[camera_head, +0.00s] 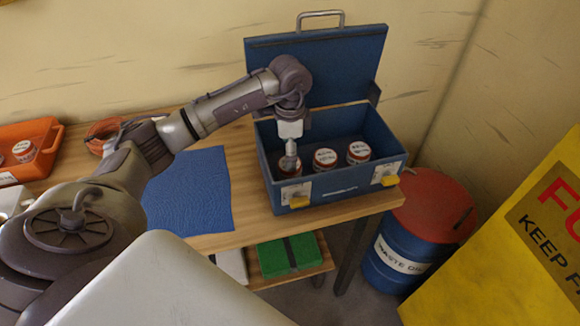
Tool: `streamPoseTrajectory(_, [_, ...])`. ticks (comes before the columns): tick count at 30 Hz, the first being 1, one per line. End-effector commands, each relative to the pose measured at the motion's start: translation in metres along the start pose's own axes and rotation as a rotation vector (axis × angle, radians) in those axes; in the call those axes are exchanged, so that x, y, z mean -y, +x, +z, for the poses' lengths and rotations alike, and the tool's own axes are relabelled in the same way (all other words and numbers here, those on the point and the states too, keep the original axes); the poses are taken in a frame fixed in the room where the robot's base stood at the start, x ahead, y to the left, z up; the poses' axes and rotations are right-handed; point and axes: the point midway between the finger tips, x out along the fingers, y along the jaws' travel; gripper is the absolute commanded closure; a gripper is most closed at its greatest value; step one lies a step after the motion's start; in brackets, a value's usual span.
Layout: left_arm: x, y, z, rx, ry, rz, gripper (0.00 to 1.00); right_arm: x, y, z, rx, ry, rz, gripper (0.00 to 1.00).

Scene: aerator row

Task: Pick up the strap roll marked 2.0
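An open blue metal box (340,189) on the wooden table holds three white-topped strap rolls with orange-red edges: a left one (288,168), a middle one (325,158) and a right one (358,151). Their print is too small to read, so I cannot tell which is marked 2.0. My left gripper (289,160) points down into the box at the left roll and partly covers it. I see its fingers nearly edge-on; whether they are open or touch the roll is unclear. My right gripper is not in view.
The box's raised lid (345,60) stands behind my wrist. A blue mat (190,190) lies left of the box. An orange bin (38,163) with more rolls stands far left. A waste oil drum (395,255) and a yellow sign (520,250) are at right.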

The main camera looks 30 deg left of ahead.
Motion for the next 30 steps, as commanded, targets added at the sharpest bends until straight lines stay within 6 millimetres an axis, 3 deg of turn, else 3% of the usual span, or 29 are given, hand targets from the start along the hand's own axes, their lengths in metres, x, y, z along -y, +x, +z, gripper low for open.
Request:
streamPoseTrajectory(6, [0.001, 0.015, 0.002, 0.002, 0.0, 0.004, 0.04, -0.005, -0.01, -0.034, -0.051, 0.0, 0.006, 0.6])
streamPoseTrajectory(9, [0.003, 0.031, 0.004, 0.003, 0.0, 0.005, 0.04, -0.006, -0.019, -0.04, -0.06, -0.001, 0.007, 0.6])
streamPoseTrajectory(15, [0.003, 0.054, 0.003, -0.001, 0.002, 0.002, 0.04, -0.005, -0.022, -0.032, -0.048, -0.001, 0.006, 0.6])
streamPoseTrajectory(22, [0.004, 0.057, 0.003, -0.002, 0.002, 0.001, 0.04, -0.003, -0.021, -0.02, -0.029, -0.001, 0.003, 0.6])
streamPoseTrajectory(23, [0.004, 0.057, 0.003, -0.002, 0.002, 0.001, 0.06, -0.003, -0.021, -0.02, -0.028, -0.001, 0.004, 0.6])
streamPoseTrajectory(30, [0.004, 0.057, 0.003, -0.002, 0.002, 0.0, 0.46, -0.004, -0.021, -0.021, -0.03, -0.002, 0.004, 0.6])
